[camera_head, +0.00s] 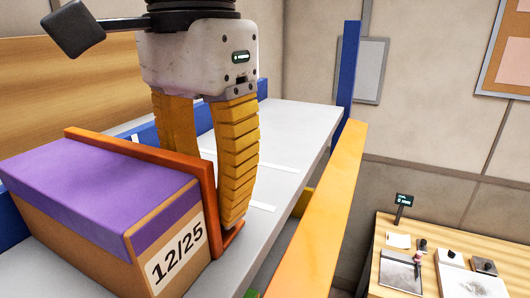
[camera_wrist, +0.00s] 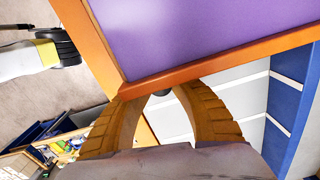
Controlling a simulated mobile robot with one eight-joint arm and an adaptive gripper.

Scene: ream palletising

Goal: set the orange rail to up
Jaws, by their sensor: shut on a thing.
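The orange rail (camera_head: 130,146) stands upright along the side of a box (camera_head: 90,195) with a purple top and a "12/25" label. In the wrist view the rail (camera_wrist: 225,61) crosses in front of the purple top (camera_wrist: 190,30). My gripper (camera_head: 212,185) comes down from above, with its yellow ribbed fingers at the rail's side. In the wrist view the fingertips (camera_wrist: 160,92) meet at the rail and are shut on it. The left finger's tip is hidden behind the rail in the head view.
A grey deck (camera_head: 285,125) with white stripes lies clear to the right of my gripper. A yellow-orange beam (camera_head: 322,210) runs along its edge, with a blue post (camera_head: 347,75) at the far corner. A wooden desk (camera_head: 400,265) stands lower right.

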